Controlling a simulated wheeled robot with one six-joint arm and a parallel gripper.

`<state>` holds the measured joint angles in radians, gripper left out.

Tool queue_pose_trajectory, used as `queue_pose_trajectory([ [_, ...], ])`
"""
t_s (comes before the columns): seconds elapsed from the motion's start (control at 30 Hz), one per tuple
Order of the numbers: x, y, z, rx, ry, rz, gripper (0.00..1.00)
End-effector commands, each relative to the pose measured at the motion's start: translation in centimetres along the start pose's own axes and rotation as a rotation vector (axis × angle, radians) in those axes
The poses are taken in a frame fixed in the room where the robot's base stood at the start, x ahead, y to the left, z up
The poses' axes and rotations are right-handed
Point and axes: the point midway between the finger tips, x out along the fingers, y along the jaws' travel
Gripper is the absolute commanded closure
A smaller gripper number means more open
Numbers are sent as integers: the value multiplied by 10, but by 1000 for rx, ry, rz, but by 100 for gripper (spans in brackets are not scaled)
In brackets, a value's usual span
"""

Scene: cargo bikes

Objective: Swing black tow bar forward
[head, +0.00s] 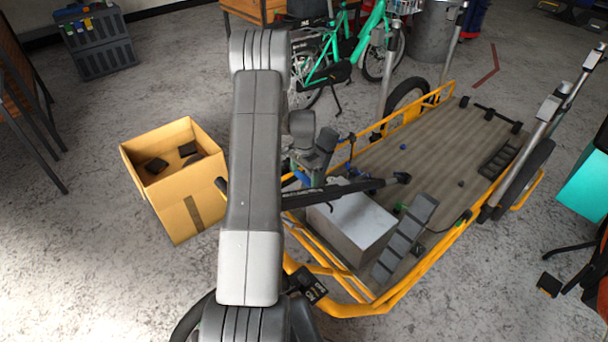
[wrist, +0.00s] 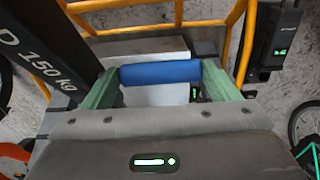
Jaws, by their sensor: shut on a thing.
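The black tow bar (head: 350,187) lies across the near end of the yellow cargo bike frame in the head view, above a pale grey box. In the wrist view a black bar with white lettering (wrist: 45,50) runs along the upper left. My gripper (head: 301,175) is by the bar's left part, partly hidden behind my arm. In the wrist view its green fingers (wrist: 160,78) are shut on a blue cylindrical grip (wrist: 160,73), which spans between them. Where the grip joins the bar is hidden.
The grey box (head: 352,225) and a dark ridged block (head: 405,238) sit on the near end of the bike's deck (head: 430,150). An open cardboard box (head: 185,205) stands on the floor to the left. Green bicycles (head: 345,55) stand behind. Floor is clear around the cardboard box.

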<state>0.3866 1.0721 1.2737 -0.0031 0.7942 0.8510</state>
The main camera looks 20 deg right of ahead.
Motion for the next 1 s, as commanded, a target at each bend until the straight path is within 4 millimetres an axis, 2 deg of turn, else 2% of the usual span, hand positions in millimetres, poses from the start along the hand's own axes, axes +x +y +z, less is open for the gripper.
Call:
queue_pose_trajectory([
  [0.17, -9, -1, -4, -1, 40, -3, 59],
  [0.37, -32, -1, -12, -3, 139, -4, 59],
  [0.7, -86, -1, -20, -2, 369, -8, 59],
  [1.0, -133, -1, -17, 0, 562, -8, 59],
])
